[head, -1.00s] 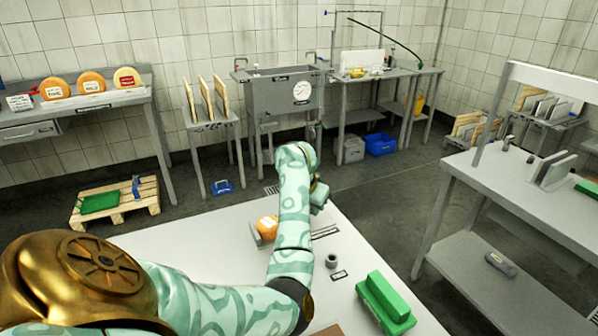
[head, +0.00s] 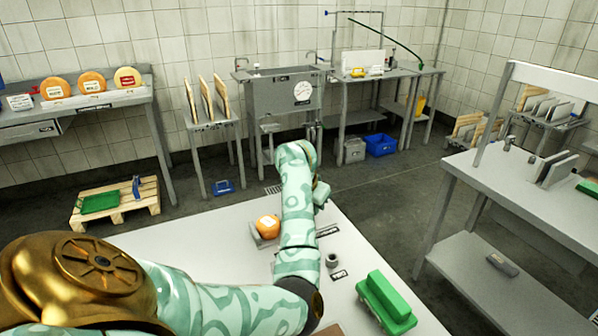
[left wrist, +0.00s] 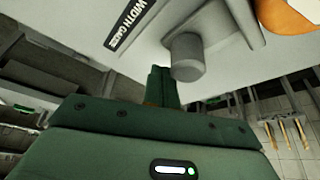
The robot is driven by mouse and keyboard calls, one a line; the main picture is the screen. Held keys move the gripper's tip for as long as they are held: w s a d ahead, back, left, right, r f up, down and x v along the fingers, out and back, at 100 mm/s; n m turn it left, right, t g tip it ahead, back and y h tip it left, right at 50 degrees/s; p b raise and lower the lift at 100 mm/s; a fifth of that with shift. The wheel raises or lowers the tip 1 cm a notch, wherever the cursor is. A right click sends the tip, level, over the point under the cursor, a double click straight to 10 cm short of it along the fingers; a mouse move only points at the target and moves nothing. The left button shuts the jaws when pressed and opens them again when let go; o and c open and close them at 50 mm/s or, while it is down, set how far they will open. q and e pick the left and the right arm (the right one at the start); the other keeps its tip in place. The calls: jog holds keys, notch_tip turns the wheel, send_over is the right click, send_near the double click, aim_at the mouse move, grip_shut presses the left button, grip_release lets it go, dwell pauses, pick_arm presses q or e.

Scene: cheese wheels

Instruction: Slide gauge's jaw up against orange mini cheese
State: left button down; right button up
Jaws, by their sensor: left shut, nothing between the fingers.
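The orange mini cheese (head: 267,226) sits on the white table beside a low grey part of the gauge in the head view. It also shows at the top right corner of the left wrist view (left wrist: 288,18). The gauge's jaw (left wrist: 228,32) is a grey block with a round knob (left wrist: 187,58), near the cheese; whether they touch I cannot tell. My left gripper (left wrist: 165,86) is shut and empty, its fingertips close beside the knob; contact is unclear. In the head view my arm hides the fingers and much of the gauge. My right gripper is not in view.
A black WIDTH GAUGE label (left wrist: 136,20) lies on the tabletop. A green block (head: 385,303) and a small grey ring-like piece (head: 331,260) stand to the right of my arm on the table (head: 200,247). The table's left part is clear.

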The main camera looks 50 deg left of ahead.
pick_arm(q)
jog(key=shift+f, duration=0.1)
dwell(0.8)
jog(key=shift+w+d+b, duration=0.1)
jog(key=shift+w+b, duration=0.4)
jog(key=shift+b, duration=0.2)
jog(key=shift+w+d+b, duration=0.2)
jog(key=shift+w+b, duration=0.15)
jog(key=shift+w, duration=0.35)
jog(key=shift+r, duration=0.2)
notch_tip(320, 180, up, 8)
jog(key=p, duration=0.4)
